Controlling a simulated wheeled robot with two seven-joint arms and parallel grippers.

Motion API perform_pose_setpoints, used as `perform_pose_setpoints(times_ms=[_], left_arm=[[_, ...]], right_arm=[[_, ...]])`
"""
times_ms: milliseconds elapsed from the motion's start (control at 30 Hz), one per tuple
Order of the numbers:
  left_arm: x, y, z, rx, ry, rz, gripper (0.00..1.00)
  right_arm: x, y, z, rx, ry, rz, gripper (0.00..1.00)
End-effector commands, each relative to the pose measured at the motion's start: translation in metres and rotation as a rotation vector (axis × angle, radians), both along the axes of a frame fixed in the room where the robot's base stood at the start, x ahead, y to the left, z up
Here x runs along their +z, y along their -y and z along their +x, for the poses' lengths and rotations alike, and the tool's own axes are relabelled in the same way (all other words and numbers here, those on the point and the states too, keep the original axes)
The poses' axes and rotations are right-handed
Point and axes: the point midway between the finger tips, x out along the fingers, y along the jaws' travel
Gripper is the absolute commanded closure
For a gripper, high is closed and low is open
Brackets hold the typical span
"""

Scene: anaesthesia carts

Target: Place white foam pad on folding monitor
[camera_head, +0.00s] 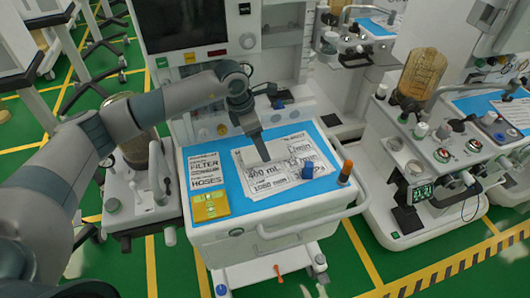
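A monitor (180,22) with a dark screen stands at the back of the near cart; I cannot tell whether it is the folding one. I cannot clearly pick out a white foam pad. Flat white printed sheets (292,178) lie on the cart's blue top, and one of them could be the pad. My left gripper (262,152) reaches in from the left and points down over these sheets. Its fingers look close together, but I cannot tell whether they hold anything or touch the sheets. My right gripper is not in view.
The near cart's blue top (238,196) also carries a yellow card (210,205) and an orange-topped knob (346,172) at its right edge. A white handle rail (315,222) runs along the front. Another cart (440,150) stands close on the right. Green floor (345,262) is open in front.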

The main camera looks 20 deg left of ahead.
Motion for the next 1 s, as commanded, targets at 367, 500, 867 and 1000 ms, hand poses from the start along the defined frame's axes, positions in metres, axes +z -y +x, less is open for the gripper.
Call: perform_pose_setpoints(times_ms=[367, 500, 867, 1000], left_arm=[[-0.036, 0.01, 0.009, 0.0, -0.001, 0.0, 0.23], [-0.041, 0.011, 0.01, 0.0, -0.001, -0.001, 0.23], [-0.04, 0.011, 0.01, 0.0, 0.0, 0.0, 0.23], [-0.04, 0.011, 0.01, -0.001, 0.0, 0.0, 0.5]], right_arm=[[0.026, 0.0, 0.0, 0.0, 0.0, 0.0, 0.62], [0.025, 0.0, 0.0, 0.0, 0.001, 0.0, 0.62], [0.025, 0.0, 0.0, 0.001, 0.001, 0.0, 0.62], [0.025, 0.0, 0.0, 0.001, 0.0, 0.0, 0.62]])
